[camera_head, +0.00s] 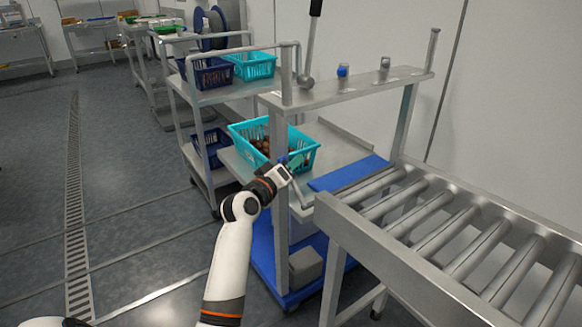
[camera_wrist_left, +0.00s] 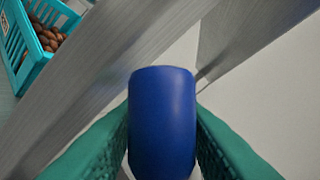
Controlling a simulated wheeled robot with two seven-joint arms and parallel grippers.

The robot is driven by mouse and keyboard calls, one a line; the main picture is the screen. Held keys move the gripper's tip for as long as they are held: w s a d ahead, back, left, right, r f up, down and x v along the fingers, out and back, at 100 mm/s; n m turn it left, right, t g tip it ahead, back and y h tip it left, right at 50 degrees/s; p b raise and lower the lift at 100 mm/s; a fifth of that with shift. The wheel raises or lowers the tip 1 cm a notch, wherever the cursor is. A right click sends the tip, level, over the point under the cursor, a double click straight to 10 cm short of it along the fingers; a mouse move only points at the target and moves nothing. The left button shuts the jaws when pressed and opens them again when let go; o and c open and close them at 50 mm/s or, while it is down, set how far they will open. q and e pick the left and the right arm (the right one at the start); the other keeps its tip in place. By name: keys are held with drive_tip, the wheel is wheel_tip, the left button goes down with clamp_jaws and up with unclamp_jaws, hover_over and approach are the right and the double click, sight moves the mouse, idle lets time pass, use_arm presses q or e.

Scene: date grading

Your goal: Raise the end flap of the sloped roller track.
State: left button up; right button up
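My left gripper (camera_head: 287,166) is at the near end of the shelf holding the teal crate, beside a frame post. A blue cylindrical grip (camera_wrist_left: 162,122) sits between its green fingers in the left wrist view, with both fingers against its sides; its blue top also shows in the head view (camera_head: 282,159). A thin grey bar (camera_head: 300,194) runs down from near the gripper; I cannot tell whether it belongs to the flap. The roller track (camera_head: 437,235) is at the right, with a blue panel (camera_head: 348,173) at its far end. No end flap can be made out clearly. My right gripper is not in view.
The teal crate (camera_head: 306,158) of dates stands just behind my gripper. A lever with a black grip (camera_head: 311,40), a blue knob (camera_head: 342,71) and a grey knob (camera_head: 385,63) are on the upper shelf (camera_head: 360,90). The floor at left is clear.

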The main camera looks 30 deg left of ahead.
use_arm(q)
clamp_jaws()
